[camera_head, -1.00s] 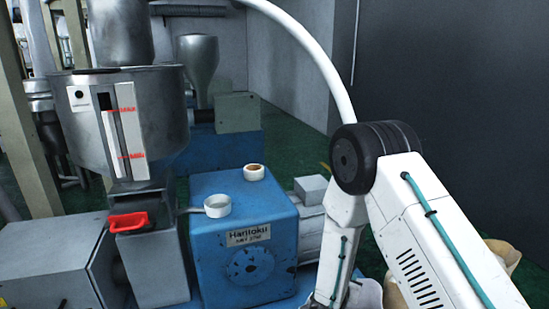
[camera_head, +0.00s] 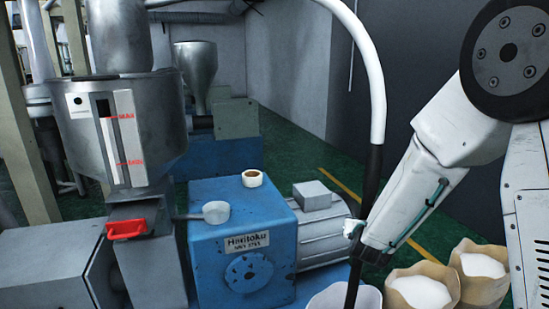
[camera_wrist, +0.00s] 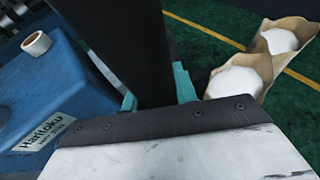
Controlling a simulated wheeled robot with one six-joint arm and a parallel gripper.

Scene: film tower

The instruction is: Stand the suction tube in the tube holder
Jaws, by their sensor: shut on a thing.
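The suction tube (camera_head: 372,185) is a long black tube with a white hose (camera_head: 374,85) joined to its top, arching up out of view. My gripper (camera_head: 352,230) is shut on the tube, which leans slightly with its top to the right. In the wrist view the black tube (camera_wrist: 135,45) lies between the teal fingertips (camera_wrist: 156,92). I cannot make out the tube holder with certainty.
A blue machine (camera_head: 215,258) bears a tape roll (camera_head: 252,179) and a pale cup with a handle (camera_head: 216,212). A steel hopper (camera_head: 150,150) stands left, with a red handle (camera_head: 126,229) below it. Open paper sacks (camera_head: 420,294) stand right. Green floor lies behind.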

